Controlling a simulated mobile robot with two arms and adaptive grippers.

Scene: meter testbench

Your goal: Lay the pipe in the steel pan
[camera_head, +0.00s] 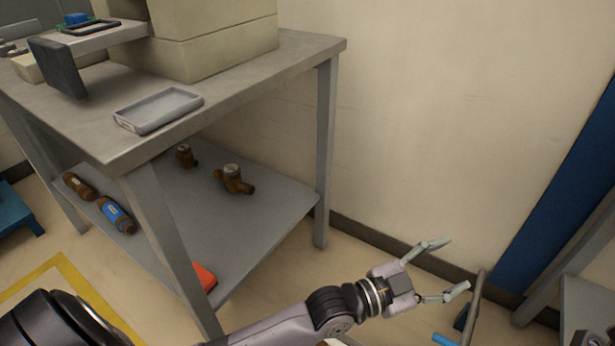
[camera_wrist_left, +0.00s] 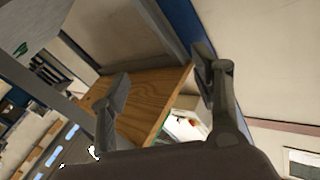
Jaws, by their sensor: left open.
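A shallow grey metal pan (camera_head: 158,112) lies empty on the near part of the bench top in the head view. My left gripper (camera_head: 447,266) is open and empty, out to the right of the bench and well away from the pan. Its two spread fingers (camera_wrist_left: 160,72) also show in the left wrist view, with nothing between them. I cannot tell for sure which thing is the pipe. Two brown cylinders, one with a blue label (camera_head: 116,215), lie on the lower shelf at the left. My right gripper is not in view.
Brown pipe-like fittings (camera_head: 233,180) and a red object (camera_head: 204,277) sit on the lower shelf (camera_head: 265,215). A beige housing (camera_head: 215,40) and dark upright panel (camera_head: 58,68) stand on the bench. Grey and blue bars (camera_head: 474,307) are near the gripper.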

